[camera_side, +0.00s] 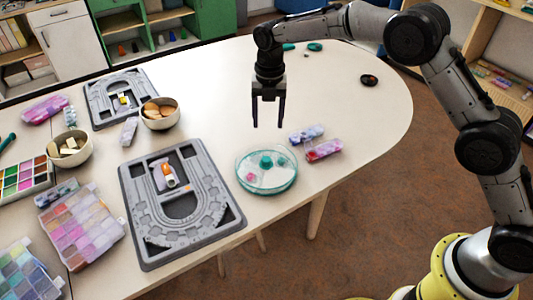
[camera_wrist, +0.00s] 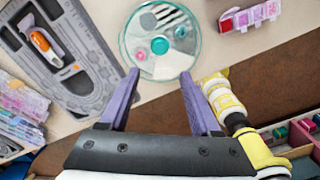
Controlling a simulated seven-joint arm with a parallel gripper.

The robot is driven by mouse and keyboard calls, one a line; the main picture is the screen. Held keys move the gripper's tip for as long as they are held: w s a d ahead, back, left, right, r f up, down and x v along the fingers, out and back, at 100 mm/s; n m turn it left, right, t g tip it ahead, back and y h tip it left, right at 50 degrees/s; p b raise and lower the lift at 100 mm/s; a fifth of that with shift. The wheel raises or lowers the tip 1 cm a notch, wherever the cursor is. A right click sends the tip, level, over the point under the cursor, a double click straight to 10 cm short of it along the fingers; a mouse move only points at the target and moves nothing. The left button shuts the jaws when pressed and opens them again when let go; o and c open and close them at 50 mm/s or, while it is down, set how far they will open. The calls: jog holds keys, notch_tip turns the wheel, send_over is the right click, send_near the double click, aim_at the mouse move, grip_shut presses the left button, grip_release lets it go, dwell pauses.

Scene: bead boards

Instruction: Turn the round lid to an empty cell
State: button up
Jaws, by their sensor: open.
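The round box has a clear lid with a teal rim (camera_side: 284,184) and a teal knob (camera_side: 266,161) in its middle. It lies on the table right of the near bead board. A pink item shows through one part of it. In the wrist view the round lid (camera_wrist: 136,63) is at the top centre, with white and dark striped contents, a teal knob (camera_wrist: 160,45) and a pink spot. Which cell the lid's opening faces, I cannot tell. My gripper (camera_side: 267,126) hangs above the table behind the round box, open and empty, pointing down and touching nothing.
The grey bead board (camera_side: 137,222) lies left of the round box, with an orange-and-white tool on it. Two small bead boxes (camera_side: 323,150) lie to its right. Bowls (camera_side: 148,122) and bead cases stand further left. The table's right side is mostly clear.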

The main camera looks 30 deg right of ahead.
aim_at(266, 159)
jog(key=f, duration=1.4)
jog(key=shift+w+a, duration=0.1)
jog(key=shift+a, duration=0.1)
grip_shut()
jog(key=shift+r, duration=0.1)
dwell(0.9)
